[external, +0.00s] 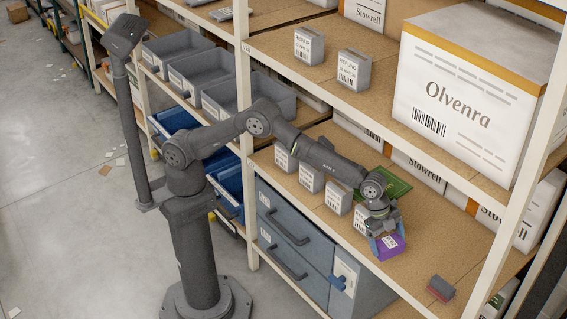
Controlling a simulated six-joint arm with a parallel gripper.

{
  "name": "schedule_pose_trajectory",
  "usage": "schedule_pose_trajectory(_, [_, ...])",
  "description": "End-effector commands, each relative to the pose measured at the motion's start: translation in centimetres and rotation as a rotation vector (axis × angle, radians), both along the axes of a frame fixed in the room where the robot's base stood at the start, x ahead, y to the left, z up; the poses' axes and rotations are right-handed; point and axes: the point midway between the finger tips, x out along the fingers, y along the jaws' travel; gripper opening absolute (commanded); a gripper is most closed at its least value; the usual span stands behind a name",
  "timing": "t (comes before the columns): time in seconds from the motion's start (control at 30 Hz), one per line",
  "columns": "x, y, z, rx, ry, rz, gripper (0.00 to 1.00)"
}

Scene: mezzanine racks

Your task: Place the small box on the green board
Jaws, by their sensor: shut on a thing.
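A small purple box (394,250) with a white label is held in my gripper (384,238), at the front part of the middle shelf. My gripper is shut on it and points down. I cannot tell whether the box touches the shelf or hangs just above it. The green board (398,187) lies further back on the same shelf, behind my wrist. My arm covers part of the board, and its visible top looks bare.
A small red and grey block (440,289) lies at the shelf's front right. Several white-grey labelled boxes (338,197) stand in a row left of my gripper. A rack upright (512,215) stands on the right. The upper shelf (420,140) with a large Olvenra carton (465,95) overhangs behind.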

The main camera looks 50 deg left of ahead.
Motion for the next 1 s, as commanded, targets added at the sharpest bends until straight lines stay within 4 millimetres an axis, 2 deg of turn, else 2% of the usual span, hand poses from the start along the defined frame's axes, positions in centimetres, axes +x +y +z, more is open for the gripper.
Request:
schedule_pose_trajectory(0.07, [0.3,0.3,0.1,0.0,0.0,0.009,0.65])
schedule_pose_trajectory(0.17, [1.9,1.4,0.2,0.001,0.001,0.046,0.65])
schedule_pose_trajectory(0.27, [5.0,3.6,0.6,0.0,-0.001,0.118,0.65])
schedule_pose_trajectory(0.37, [9.0,6.8,1.2,-0.001,-0.001,0.218,0.65])
schedule_pose_trajectory(0.5, [14.6,12.1,2.2,0.0,0.0,0.377,0.65])
schedule_pose_trajectory(0.57, [16.7,14.7,2.3,0.0,-0.001,0.446,0.65])
schedule_pose_trajectory(0.7, [20.3,21.3,1.4,0.003,0.003,0.616,0.65])
schedule_pose_trajectory(0.8, [21.7,26.0,0.2,0.003,0.001,0.733,0.65])
schedule_pose_trajectory(0.9, [22.5,29.5,-0.7,0.002,0.002,0.829,0.65])
schedule_pose_trajectory(1.0, [22.9,32.1,-1.2,0.0,0.001,0.904,0.65])
